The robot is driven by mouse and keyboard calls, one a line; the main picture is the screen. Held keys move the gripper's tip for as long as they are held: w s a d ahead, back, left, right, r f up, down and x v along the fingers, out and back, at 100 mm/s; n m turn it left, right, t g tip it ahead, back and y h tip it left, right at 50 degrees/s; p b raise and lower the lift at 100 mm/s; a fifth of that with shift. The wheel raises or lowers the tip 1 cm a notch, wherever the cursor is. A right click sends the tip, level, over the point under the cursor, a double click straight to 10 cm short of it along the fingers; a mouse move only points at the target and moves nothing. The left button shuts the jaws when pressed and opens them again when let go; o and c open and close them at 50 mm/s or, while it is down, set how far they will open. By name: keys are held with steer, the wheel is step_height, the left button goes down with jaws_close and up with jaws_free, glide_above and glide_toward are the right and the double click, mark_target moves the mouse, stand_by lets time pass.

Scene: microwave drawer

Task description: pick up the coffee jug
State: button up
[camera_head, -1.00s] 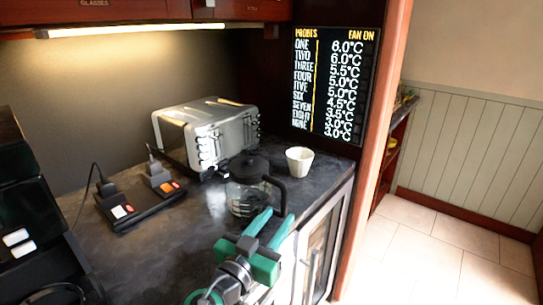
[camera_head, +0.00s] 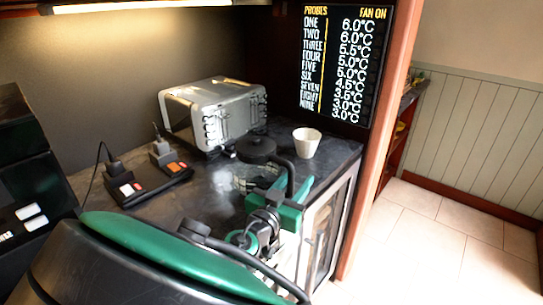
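The coffee jug (camera_head: 257,150) stands on the dark countertop in front of the toaster. It has a black lid, a clear glass body and a black handle that curves down on its right side. My gripper (camera_head: 288,185) is at the jug's right side with its green fingers pointing away from me. The fingers look spread, one on each side of the handle. Whether they touch the handle cannot be told. The gripper and arm hide the lower right part of the jug.
A silver toaster (camera_head: 213,112) stands behind the jug and a white cup (camera_head: 306,142) to its right. A black socket block (camera_head: 150,182) with plugs lies to the left. A probe display (camera_head: 340,65) hangs at the back. Open tiled floor (camera_head: 435,245) is at the right.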

jaws_close()
stand_by(1.3)
